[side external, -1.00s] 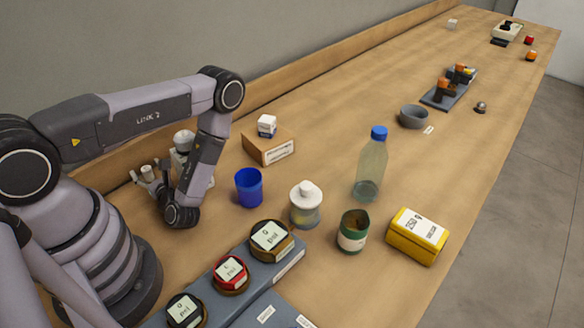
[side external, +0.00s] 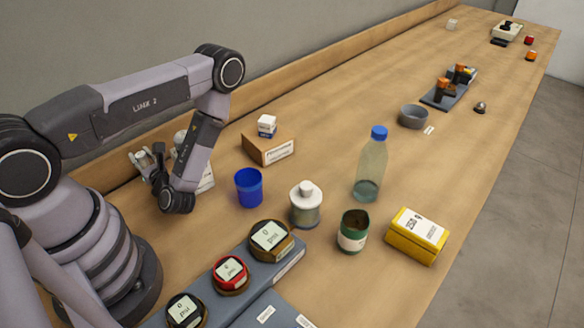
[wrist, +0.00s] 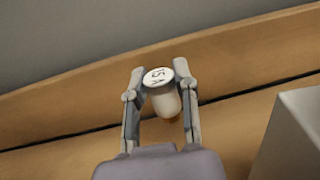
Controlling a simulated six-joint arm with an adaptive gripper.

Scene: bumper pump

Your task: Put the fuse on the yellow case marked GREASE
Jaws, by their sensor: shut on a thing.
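My gripper (wrist: 159,92) is shut on the fuse (wrist: 163,94), a pale cylinder with a white end marked "15 A", seen between the two fingers in the wrist view. In the side external view my gripper (side external: 146,160) is at the left, near the back wall edge, and the fuse there is small and hard to make out. The yellow case (side external: 417,240) stands at the right on the bench, with a white label on top. It is far to the right of my gripper, and its top looks clear.
Between them stand a blue cup (side external: 249,188), a white-capped jar (side external: 305,206), a green tin (side external: 353,232) and a tall bottle (side external: 371,166). Bench right of the bottle is free.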

